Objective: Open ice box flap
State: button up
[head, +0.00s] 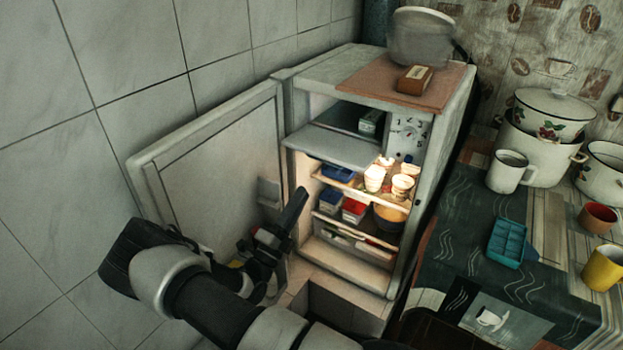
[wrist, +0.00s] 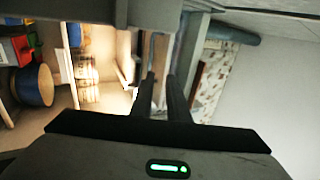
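The small refrigerator (head: 352,62) stands with its main door (head: 215,165) swung open to the left. The ice box flap (head: 343,148) is a pale panel at the top of the lit interior. It is folded down and out, nearly level, and the ice box compartment (head: 350,116) above it is exposed, with a small green and white carton (head: 370,121) inside. My gripper (head: 281,222) is in front of the opening, lower and left of the flap, and looks apart from it. In the wrist view its two dark fingers (wrist: 161,82) stand apart with nothing between them.
The shelves below hold cups (head: 375,176), colored tubs (head: 353,209) and a pot (head: 389,217). A brown box (head: 414,79) and a pale pot (head: 421,38) sit on top. At right, a table (head: 470,235) carries enamel pots and mugs. The tiled wall (head: 60,130) bounds the left.

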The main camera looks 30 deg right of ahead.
jog(key=v, duration=0.3)
jog(key=shift+s+a+f, duration=0.15)
jog(key=shift+a+f, duration=0.1)
jog(key=shift+a, duration=0.05)
jog(key=shift+s, duration=0.15)
